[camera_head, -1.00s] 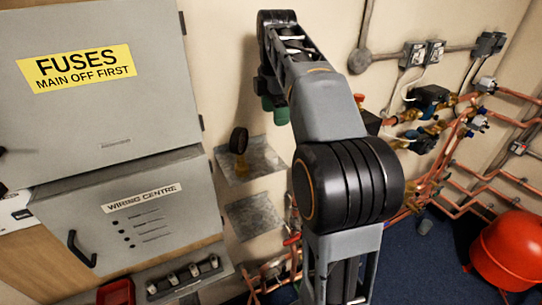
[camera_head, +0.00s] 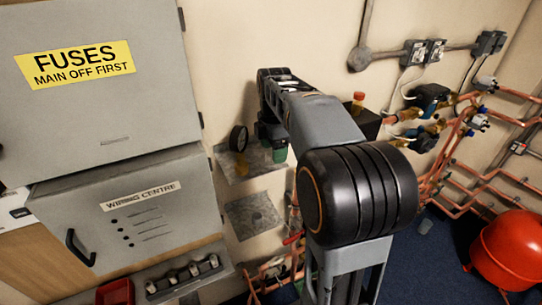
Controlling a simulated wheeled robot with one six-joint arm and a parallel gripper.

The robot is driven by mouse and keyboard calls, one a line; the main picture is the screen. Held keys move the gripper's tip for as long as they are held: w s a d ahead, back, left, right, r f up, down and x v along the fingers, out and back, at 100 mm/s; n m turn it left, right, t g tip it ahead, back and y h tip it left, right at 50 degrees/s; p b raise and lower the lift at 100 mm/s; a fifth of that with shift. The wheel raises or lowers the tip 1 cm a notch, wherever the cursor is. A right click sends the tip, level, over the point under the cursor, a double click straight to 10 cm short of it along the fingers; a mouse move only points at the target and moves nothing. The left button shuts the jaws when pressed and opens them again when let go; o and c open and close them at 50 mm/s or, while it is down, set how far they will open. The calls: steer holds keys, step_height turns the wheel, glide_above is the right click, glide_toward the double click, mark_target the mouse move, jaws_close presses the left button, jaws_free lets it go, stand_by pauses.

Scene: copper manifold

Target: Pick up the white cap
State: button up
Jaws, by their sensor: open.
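Small white caps sit on the copper pipework at the right, an upper one (camera_head: 486,82) and a lower one (camera_head: 479,121). I cannot tell which of them is the task's cap. My gripper (camera_head: 273,143), dark with green parts, is at the far end of my arm, left of the pipework and well apart from these caps. It is open, though my arm hides much of it. It is in front of or above a grey metal shelf (camera_head: 232,166) with a round black gauge (camera_head: 238,139).
A lower metal plate (camera_head: 252,214) is below the shelf. The grey fuse cabinet (camera_head: 100,95) and wiring centre box (camera_head: 130,215) fill the left. Below them is a rack (camera_head: 184,277) of several small light fittings.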

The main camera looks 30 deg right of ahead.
steer(key=shift+f, duration=0.75)
steer(key=c, duration=1)
steer(key=shift+r, duration=0.1)
steer(key=shift+r, duration=0.55)
steer(key=s+d+r+b, duration=0.2)
steer(key=s+r, duration=0.9)
steer(key=s, duration=0.2)
steer(key=shift+s+r+b, duration=0.4)
